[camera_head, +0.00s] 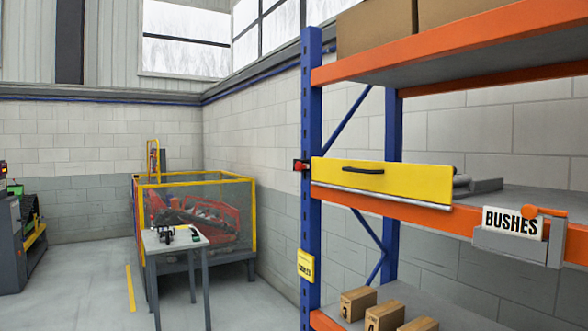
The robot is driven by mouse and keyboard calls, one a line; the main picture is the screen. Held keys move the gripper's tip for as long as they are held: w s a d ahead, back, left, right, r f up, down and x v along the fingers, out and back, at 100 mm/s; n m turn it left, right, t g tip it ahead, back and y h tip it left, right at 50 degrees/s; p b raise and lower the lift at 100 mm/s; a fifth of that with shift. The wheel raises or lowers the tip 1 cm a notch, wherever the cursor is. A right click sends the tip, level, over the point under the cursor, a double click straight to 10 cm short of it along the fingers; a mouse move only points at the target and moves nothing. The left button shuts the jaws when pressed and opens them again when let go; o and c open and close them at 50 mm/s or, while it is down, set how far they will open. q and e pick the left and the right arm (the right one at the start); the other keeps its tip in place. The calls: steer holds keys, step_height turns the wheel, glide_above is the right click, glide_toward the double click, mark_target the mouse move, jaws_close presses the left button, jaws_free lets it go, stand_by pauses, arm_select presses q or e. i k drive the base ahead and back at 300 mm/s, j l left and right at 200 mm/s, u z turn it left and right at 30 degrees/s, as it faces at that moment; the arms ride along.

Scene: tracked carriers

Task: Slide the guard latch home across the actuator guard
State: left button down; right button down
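A yellow panel (390,179) with a black handle (362,170) stands along the front of the rack's middle shelf and looks like the actuator guard. A grey strip (385,196) runs along its lower edge. A grey cylindrical part (462,181) shows behind its right end. A small red part on a dark mount (300,165) sits on the blue post at the panel's left end. I cannot tell which part is the guard latch. What lies directly behind the panel is hidden. Neither of my grippers is in view.
The rack has blue posts (311,235) and orange beams (350,202). Cartons (384,315) stand below. A table (178,241) and yellow-framed enclosure (195,180) stand left. The floor between is clear.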

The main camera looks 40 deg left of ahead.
mark_target(299, 165)
steer(key=i+j, duration=0.2)
steer(key=j, duration=0.3)
steer(key=i+j+z, duration=0.15)
steer(key=j, duration=0.3)
steer(key=i+j, duration=0.2)
steer(key=j, duration=0.3)
steer(key=i+j+z, duration=0.15)
steer(key=j, duration=0.35)
steer(key=i+j, duration=0.15)
steer(key=j, duration=0.35)
steer(key=i+j+z, duration=0.15)
steer(key=j, duration=0.35)
steer(key=i+j, duration=0.15)
steer(key=j, duration=0.4)
steer(key=i+j+z, duration=0.15)
steer(key=j, duration=0.35)
steer(key=k, duration=0.05)
